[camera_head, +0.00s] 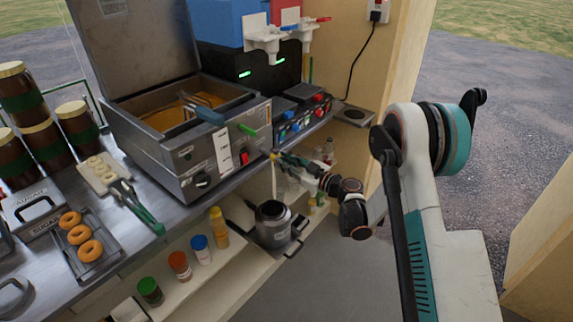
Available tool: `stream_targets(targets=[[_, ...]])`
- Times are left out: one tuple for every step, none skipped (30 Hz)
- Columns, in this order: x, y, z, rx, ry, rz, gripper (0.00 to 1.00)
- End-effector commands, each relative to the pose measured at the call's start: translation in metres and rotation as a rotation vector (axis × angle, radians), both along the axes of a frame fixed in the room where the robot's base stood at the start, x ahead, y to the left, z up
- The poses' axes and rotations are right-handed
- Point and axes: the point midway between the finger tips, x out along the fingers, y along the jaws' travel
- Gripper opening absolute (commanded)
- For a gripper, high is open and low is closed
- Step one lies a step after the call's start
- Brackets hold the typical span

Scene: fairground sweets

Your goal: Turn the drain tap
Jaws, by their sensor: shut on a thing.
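The steel fryer (165,155) stands on the counter with its lid raised and yellow-brown oil inside. The drain tap (273,154) shows as a small yellow piece beyond the fryer's lower right corner, at the counter's front edge. My gripper (279,157) reaches it from the right and is shut on it; the fingers hide most of the tap. A thin pale vertical streak runs below the tap toward a dark metal pot (272,225) on the lower shelf. I cannot tell whether the streak is liquid.
Bottles (219,226) stand on the shelf below. Tongs (137,205) and a doughnut tray (112,258) lie left.

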Motion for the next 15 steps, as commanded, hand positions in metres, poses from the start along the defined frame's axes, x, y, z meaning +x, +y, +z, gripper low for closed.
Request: stream_targets(targets=[[-0.0003, 0.0002, -0.0019, -0.025, -0.032, 0.0, 0.0], [-0.0003, 0.0004, -0.0019, -0.043, -0.055, 0.0, 0.0], [-0.0004, 0.0005, -0.0021, -0.067, -0.086, 0.0, 0.0], [-0.0005, 0.0005, -0.0022, -0.084, -0.108, 0.0, 0.0], [-0.0006, 0.0006, -0.0022, -0.102, -0.131, 0.0, 0.0], [-0.0008, 0.0006, -0.0024, -0.125, -0.161, 0.0, 0.0], [-0.0008, 0.0007, -0.0024, -0.143, -0.184, 0.0, 0.0], [-0.001, 0.0008, -0.0024, -0.16, -0.206, 0.0, 0.0], [-0.0011, 0.0009, -0.0024, -0.184, -0.237, 0.0, 0.0], [-0.0013, 0.0009, -0.0023, -0.202, -0.259, 0.0, 0.0], [-0.0014, 0.001, -0.0024, -0.219, -0.281, 0.0, 0.0], [-0.0015, 0.001, -0.0024, -0.243, -0.312, 0.0, 0.0], [-0.0016, 0.0011, -0.0024, -0.26, -0.334, 0.0, 0.0], [-0.0015, 0.0012, -0.0026, -0.277, -0.356, 0.0, 0.0], [-0.0015, 0.0012, -0.0026, -0.301, -0.386, 0.001, 0.0]])
